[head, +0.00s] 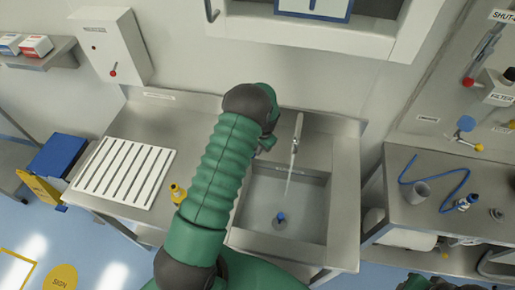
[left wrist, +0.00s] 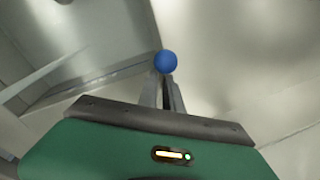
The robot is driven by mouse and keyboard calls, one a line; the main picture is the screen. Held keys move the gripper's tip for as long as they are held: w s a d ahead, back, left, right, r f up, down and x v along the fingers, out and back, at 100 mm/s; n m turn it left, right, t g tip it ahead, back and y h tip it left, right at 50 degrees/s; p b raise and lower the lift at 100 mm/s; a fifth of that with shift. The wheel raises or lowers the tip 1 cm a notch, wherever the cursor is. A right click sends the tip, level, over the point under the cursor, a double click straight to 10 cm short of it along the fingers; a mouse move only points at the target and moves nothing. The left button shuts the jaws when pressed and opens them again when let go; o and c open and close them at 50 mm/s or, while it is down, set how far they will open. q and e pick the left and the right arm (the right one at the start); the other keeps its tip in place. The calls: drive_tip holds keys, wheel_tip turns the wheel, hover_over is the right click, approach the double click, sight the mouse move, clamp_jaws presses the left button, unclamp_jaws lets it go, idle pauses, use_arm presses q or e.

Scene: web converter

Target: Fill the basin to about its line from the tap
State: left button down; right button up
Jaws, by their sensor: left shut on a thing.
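The steel basin (head: 312,225) is sunk in the counter at the centre right of the head view. The tap (head: 297,135) stands behind it, and a thin stream of water (head: 288,182) falls from it into the basin. A blue-topped plug (head: 280,217) shows on the basin floor. The water level and the fill line are not clear. My left gripper (head: 268,143) is just left of the tap, its fingers partly hidden by my wrist. In the left wrist view, it is shut on a blue ball knob (left wrist: 165,62). My right gripper is out of view.
A white slatted rack (head: 124,172) and a small yellow bottle (head: 177,193) are on the counter to the left. A wall box (head: 107,45) with a red knob hangs behind.

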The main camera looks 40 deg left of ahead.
use_arm(q)
drive_tip(key=d+n+b, duration=0.1)
drive_tip(key=n, duration=0.1)
drive_tip(key=w+d+n+b, duration=0.1)
drive_tip(key=d+n+g+b, duration=0.1)
drive_tip(key=n+b, duration=0.1)
drive_tip(key=shift+w+d+r+n, duration=0.2)
drive_tip(key=shift+w+r+n, duration=0.05)
drive_tip(key=shift+w+n, duration=0.05)
drive_tip(key=c, duration=1.5)
unclamp_jaws()
drive_tip(key=shift+f, duration=0.1)
drive_tip(key=shift+s+d, duration=0.1)
